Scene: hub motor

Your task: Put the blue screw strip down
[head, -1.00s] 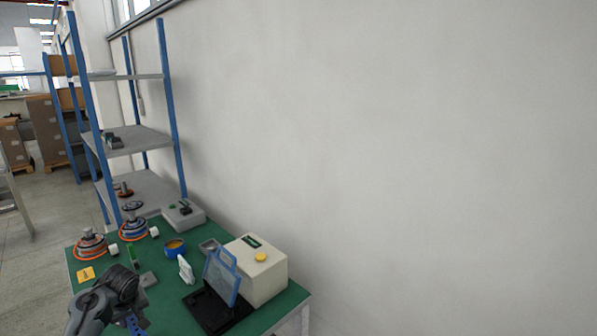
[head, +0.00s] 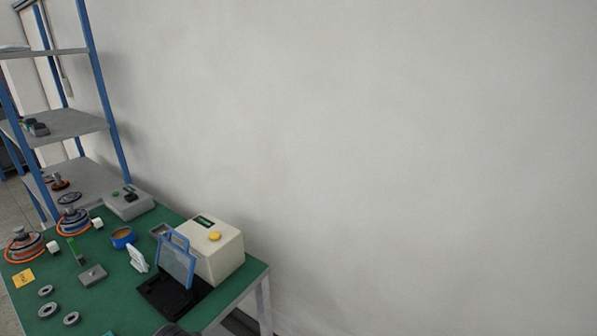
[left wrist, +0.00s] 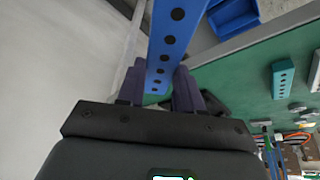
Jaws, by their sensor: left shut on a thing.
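The blue screw strip (left wrist: 178,22) is a long blue bar with a row of dark holes. In the left wrist view it runs from the top edge down between the fingers of my left gripper (left wrist: 158,84). The gripper is shut on the strip near its lower end. In the left wrist view the strip is in front of a pale wall and the green table (left wrist: 237,88); I cannot tell whether it touches anything below. The strip cannot be made out in the head view. My right gripper is in neither view.
A teal holed strip (left wrist: 283,78) and a blue bin (left wrist: 232,16) show in the left wrist view. In the head view, the green table (head: 118,292) bears a cream box (head: 222,252), a black stand with blue frame (head: 177,262), a blue cup (head: 122,238) and metal rings (head: 48,310).

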